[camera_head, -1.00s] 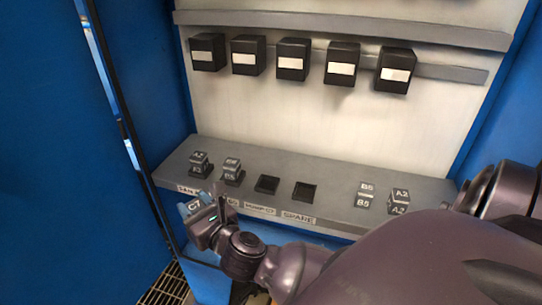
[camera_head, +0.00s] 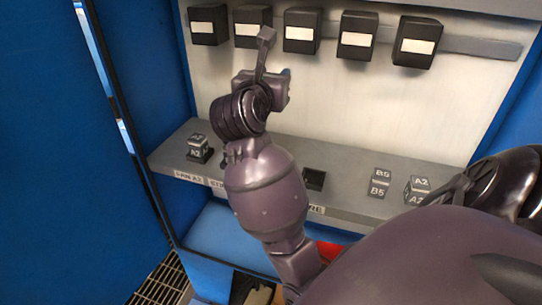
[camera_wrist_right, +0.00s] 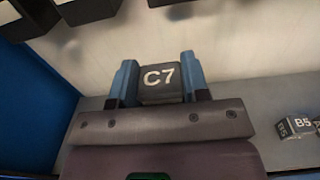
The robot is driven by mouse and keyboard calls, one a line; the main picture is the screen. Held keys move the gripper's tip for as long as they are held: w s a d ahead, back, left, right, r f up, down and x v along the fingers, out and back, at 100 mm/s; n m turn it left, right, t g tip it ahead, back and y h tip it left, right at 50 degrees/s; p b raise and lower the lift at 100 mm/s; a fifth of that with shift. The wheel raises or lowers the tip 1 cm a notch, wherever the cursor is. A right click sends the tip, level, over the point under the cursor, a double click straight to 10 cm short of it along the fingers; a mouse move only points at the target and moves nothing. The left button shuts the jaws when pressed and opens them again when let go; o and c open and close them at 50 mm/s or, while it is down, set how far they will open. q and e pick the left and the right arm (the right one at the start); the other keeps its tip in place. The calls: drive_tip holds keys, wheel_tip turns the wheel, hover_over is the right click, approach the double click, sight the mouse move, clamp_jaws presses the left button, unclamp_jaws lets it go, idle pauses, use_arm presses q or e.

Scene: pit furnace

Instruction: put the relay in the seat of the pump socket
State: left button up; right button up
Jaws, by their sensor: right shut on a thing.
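My right gripper (camera_wrist_right: 158,62) is shut on the relay C7 (camera_wrist_right: 159,83), a dark grey block with white lettering, held between its blue fingers. In the head view my right gripper (camera_head: 284,75) is raised above the shelf before the pale back panel; the relay is hidden there behind the hand. The pump socket is hidden behind my right forearm. My left gripper is not in view.
The grey shelf (camera_head: 345,208) carries a seated relay A2 (camera_head: 198,148) at left and an empty square socket (camera_head: 314,180), partly labelled "RE". Loose relays B5 (camera_head: 380,182) and A2 (camera_head: 417,190) stand at right. Several black boxes (camera_head: 302,31) hang above.

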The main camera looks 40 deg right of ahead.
wheel_tip(320, 180, down, 14)
drive_tip(key=shift+r+b, duration=0.1)
drive_tip(key=shift+b, duration=1.05)
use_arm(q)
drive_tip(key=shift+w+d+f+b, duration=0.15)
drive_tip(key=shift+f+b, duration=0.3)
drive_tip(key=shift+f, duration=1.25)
use_arm(e)
drive_tip(key=shift+f, duration=2.45)
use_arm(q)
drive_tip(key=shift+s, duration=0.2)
use_arm(e)
drive_tip(key=shift+f, duration=0.25)
drive_tip(key=o, duration=0.9)
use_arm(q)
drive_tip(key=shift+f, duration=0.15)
use_arm(e)
drive_tip(key=shift+o, duration=0.2)
drive_tip(key=shift+r, duration=0.15)
